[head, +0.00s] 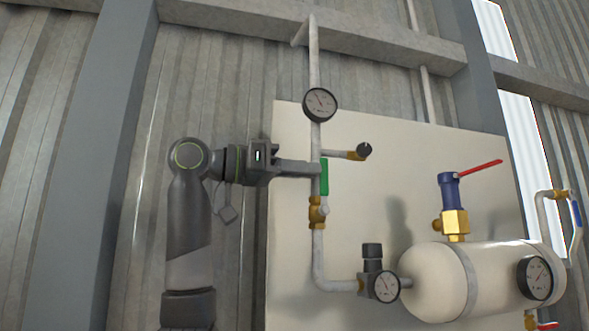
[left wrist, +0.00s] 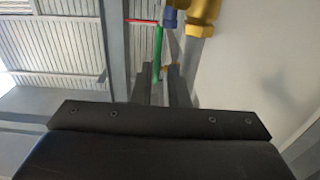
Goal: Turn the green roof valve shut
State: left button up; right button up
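The green roof valve has a brass body (head: 317,212) on the vertical grey pipe. Its green lever (head: 324,177) stands upright, in line with the pipe. My left gripper (head: 316,168) reaches in from the left, with its fingertips at the upper part of the lever. In the left wrist view the green lever (left wrist: 158,48) shows at the far end of the gap between the two fingers (left wrist: 159,80). The fingers stand apart, and I see no clear grip on the lever. The right gripper is not in view.
A gauge (head: 320,104) sits on the pipe above, and a side branch with a dark knob (head: 363,150) is to the right. The cream tank (head: 440,280) carries a blue and brass valve (head: 449,195) with a red lever (head: 480,169). A pale panel (head: 290,240) stands close behind.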

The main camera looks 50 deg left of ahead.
pick_arm(q)
jog(key=shift+w+d+f, duration=0.1)
jog(key=shift+f, duration=0.05)
jog(key=v, duration=1.7)
jog(key=shift+r, duration=0.35)
dwell(0.5)
jog(key=shift+w, duration=0.15)
dwell(0.3)
